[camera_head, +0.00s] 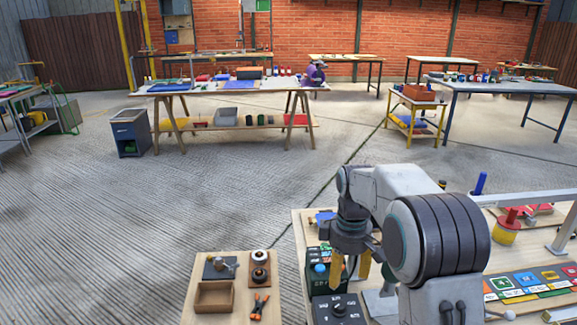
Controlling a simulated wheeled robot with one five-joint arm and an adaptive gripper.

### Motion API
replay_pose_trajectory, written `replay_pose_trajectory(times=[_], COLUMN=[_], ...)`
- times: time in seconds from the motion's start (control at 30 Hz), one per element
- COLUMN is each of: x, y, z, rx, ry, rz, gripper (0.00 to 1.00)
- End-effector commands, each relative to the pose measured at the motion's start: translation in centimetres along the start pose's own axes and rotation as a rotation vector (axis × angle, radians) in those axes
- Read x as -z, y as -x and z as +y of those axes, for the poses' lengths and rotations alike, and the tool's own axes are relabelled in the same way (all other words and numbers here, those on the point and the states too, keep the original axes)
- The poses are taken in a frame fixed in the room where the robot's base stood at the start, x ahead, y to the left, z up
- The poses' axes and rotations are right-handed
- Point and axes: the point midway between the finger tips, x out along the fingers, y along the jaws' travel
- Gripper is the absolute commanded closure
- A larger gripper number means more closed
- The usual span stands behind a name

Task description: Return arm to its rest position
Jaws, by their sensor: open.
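My arm, grey and white with a dark ribbed joint, reaches in from the lower right of the head view. My gripper (350,268) hangs down at its end with yellow fingers spread apart. It is open, and nothing shows between the fingers. It is over the left part of a wooden worktable (301,222). My arm hides part of the tabletop behind it.
Beside the gripper are a green box with a blue knob (320,268) and a dark control box (338,310). A red and yellow object (506,232) and coloured cards (525,280) lie to the right. A lower wooden stand (203,257) is at left. The concrete floor (150,215) beyond is open.

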Motion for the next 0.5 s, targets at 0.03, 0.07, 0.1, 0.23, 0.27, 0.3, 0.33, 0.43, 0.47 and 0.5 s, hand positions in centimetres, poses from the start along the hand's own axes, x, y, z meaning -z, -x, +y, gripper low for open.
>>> replay_pose_trajectory(times=[0.03,0.07,0.1,0.23,0.27,0.3,0.33,0.43,0.47,0.5], x=[0.0,0.1,0.2,0.7,0.6,0.3,0.0,-1.8,-2.3,-3.1], y=[0.0,0.0,0.0,0.0,-0.3,-0.9,-1.4,-3.7,-4.3,-4.7], z=[0.0,0.1,0.2,0.6,0.6,0.3,0.0,-1.7,-2.3,-3.0], rx=[-0.001,-0.003,-0.007,-0.024,-0.024,-0.017,-0.01,0.021,0.029,0.036], ry=[-0.028,-0.05,-0.084,-0.227,-0.265,-0.315,-0.355,-0.477,-0.507,-0.545], rz=[0.001,0.003,0.008,0.031,0.032,0.024,0.015,-0.035,-0.051,-0.066], gripper=[0.44,0.44,0.44,0.44,0.44,0.44,0.44,0.44,0.44,0.44])
